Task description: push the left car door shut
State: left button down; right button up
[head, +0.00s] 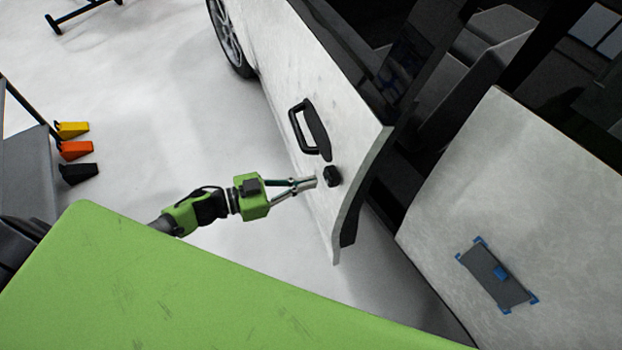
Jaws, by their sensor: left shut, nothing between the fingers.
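The left car door (280,75) is white with a black handle (305,130) and a small black knob (332,176) below it. The door stands ajar, with its free edge apart from the white rear body panel (520,190) and a dark gap between them. My left gripper (313,182) is shut and empty, with its fingertips at the outer face of the door, just left of the knob. I cannot tell whether the tips touch the door. My right gripper does not show.
A grey patch with blue corners (497,275) sits on the rear panel. Yellow (72,129), orange (77,149) and black (78,172) wedges lie by a grey stand (25,165) at the left.

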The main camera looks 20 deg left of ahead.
pick_arm(q)
jog(key=shift+w+d+f, duration=0.1)
jog(key=shift+w+d, duration=0.35)
jog(key=shift+d, duration=0.05)
